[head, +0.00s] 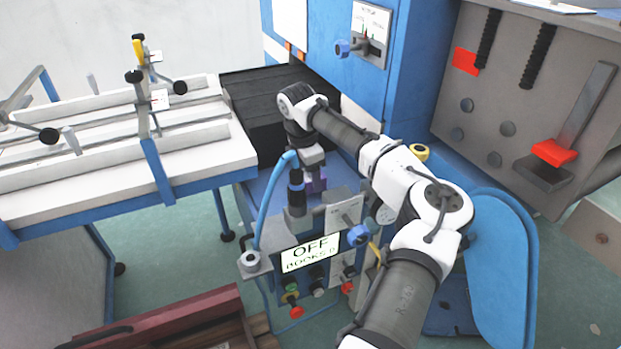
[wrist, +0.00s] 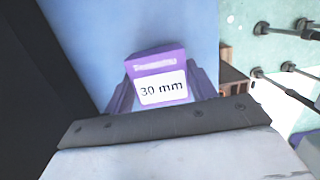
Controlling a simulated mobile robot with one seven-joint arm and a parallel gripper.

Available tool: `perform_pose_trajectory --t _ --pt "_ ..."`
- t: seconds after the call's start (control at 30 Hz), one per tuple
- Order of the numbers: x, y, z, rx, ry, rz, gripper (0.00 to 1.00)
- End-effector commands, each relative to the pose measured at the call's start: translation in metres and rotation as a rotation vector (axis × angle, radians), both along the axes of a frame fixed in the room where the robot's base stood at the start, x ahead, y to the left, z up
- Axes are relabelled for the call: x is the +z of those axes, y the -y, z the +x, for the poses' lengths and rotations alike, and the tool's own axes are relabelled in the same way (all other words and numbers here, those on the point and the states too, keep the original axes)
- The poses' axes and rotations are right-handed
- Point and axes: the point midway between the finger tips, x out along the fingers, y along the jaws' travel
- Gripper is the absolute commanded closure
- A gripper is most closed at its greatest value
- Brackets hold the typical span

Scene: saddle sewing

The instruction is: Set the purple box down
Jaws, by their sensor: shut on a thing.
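The purple box (wrist: 158,62) has a white label reading "30 mm". In the wrist view it sits between the two fingers of my gripper (wrist: 160,92), which is shut on it. In the head view only a small part of the purple box (head: 317,181) shows, below my gripper (head: 314,172), at the sewing machine's blue top. A blue surface (wrist: 190,25) lies behind the box in the wrist view. I cannot tell whether the box touches it.
A black conveyor-like bed (head: 255,105) lies behind my gripper. A blue hose and a dark cylinder (head: 296,190) stand close to its left. A control panel with an "OFF" display (head: 310,252) is in front. A white table with rails (head: 200,155) stands left.

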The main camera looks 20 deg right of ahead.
Motion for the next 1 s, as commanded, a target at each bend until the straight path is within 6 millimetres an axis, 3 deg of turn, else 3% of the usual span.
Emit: perform_pose_trajectory --t 0.1,0.47,0.5,0.63,1.0 --pt "-0.015 0.0 0.0 -0.001 0.0 0.0 0.7" --pt "-0.019 0.0 0.0 -0.001 0.0 0.002 0.7" --pt "-0.019 0.0 0.0 -0.001 0.0 0.001 0.39" --pt "-0.019 0.0 0.0 -0.001 0.0 0.001 0.22" --pt "-0.015 0.0 0.0 -0.001 0.001 -0.002 0.22"
